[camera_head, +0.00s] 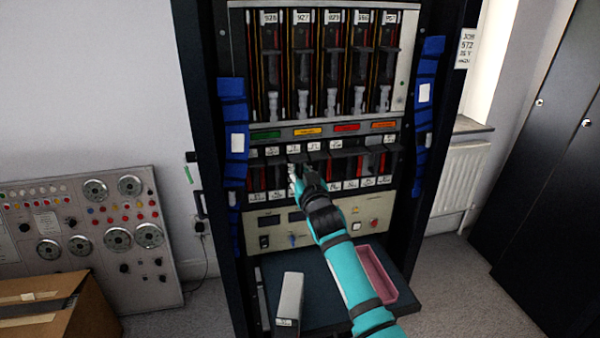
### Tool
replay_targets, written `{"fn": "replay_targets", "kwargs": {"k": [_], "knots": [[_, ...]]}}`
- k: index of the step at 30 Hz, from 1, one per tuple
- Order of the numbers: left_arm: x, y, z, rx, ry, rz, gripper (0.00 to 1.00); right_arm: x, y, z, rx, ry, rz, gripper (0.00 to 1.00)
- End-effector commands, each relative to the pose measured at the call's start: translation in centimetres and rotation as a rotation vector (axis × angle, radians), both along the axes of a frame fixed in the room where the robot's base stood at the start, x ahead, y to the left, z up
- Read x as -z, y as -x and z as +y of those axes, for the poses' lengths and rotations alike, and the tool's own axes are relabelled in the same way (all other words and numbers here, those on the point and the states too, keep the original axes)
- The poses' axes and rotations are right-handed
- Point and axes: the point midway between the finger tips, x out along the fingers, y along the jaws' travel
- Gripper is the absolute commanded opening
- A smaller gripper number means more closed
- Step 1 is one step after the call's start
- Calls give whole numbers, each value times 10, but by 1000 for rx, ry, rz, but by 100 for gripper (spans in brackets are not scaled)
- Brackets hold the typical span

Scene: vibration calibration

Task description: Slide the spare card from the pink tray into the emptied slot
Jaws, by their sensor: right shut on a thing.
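My right gripper (297,178), on the teal arm, is at the lower card row (345,165) of the rack, left of the row's middle. It is shut on a card at the slot front; the gripper hides most of the card. I cannot tell how far in the card sits. The pink tray (388,272) is on the dark shelf below, partly behind my arm; its visible inside looks empty. A grey card-like module (289,299) stands on the shelf's left part. My left gripper is not in view.
The dark shelf (330,312) juts from the rack. Blue cable bundles (233,140) line the rack's sides. An instrument panel (80,235) and a cardboard box (55,305) are at left. A radiator (460,178) and dark cabinets (535,150) are at right.

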Motion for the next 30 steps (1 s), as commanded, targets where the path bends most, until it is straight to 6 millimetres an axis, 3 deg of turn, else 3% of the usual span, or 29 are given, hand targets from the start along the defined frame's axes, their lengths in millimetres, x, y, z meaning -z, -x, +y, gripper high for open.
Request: {"fn": "replay_targets", "kwargs": {"k": [27,28,30], "knots": [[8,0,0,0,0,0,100,-4,-7,3,-1,-2,-7,0],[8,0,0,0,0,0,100,-4,-7,3,-1,-2,-7,14],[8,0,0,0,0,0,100,-4,-7,3,-1,-2,-7,23]]}}
